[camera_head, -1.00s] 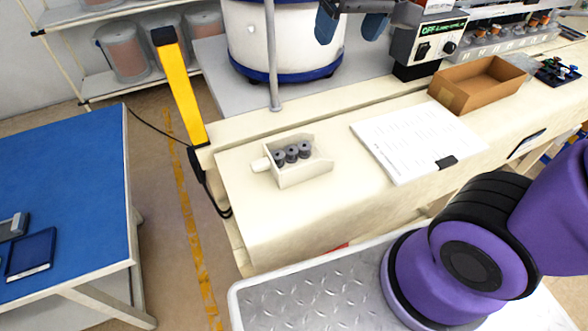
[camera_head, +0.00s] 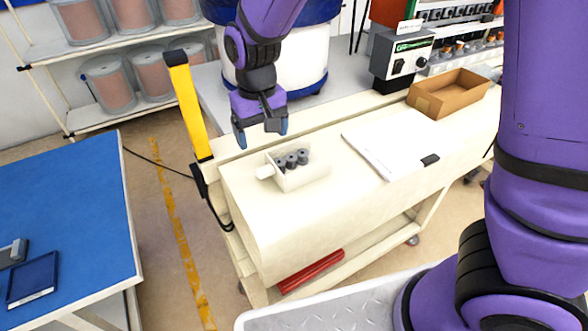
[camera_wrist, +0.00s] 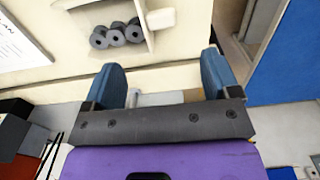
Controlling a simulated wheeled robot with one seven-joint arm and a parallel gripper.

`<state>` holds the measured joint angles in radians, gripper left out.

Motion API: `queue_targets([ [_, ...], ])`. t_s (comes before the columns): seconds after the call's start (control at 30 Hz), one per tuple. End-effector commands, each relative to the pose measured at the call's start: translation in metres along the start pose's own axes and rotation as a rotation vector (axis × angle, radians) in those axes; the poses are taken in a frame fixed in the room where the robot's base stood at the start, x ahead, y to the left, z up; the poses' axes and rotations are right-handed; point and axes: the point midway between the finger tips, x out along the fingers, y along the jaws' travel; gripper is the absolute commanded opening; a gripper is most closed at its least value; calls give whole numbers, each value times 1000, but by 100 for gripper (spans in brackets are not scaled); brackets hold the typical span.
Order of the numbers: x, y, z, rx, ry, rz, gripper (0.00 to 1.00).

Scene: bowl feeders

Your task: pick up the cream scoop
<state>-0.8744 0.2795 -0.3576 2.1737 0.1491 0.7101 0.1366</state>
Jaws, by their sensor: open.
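The cream scoop (camera_head: 292,181) sits on the cream bench top, its short handle (camera_head: 265,172) pointing left. Several grey cylindrical parts (camera_head: 291,160) lie in it. In the wrist view the scoop's handle (camera_wrist: 161,18) and the grey parts (camera_wrist: 116,34) show at the top edge, and the scoop is partly cut off. My gripper (camera_head: 262,138) is open and empty, above the back edge of the bench, behind and a little left of the scoop. Its blue fingers (camera_wrist: 163,82) are apart from the scoop.
A white sheet on a board (camera_head: 388,143) lies right of the scoop, with a cardboard box (camera_head: 448,93) farther right. A yellow post (camera_head: 188,105) stands at the bench's left end. A white and blue bowl feeder (camera_head: 305,62) stands behind. The bench front is clear.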

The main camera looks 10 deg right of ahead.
Motion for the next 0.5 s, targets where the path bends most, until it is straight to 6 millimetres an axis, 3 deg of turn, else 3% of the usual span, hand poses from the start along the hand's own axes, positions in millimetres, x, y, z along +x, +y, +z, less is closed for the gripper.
queue_targets([
  [0.2,32,1,1,0,-4,2,82],
  [0.5,54,1,2,1,-3,2,82],
])
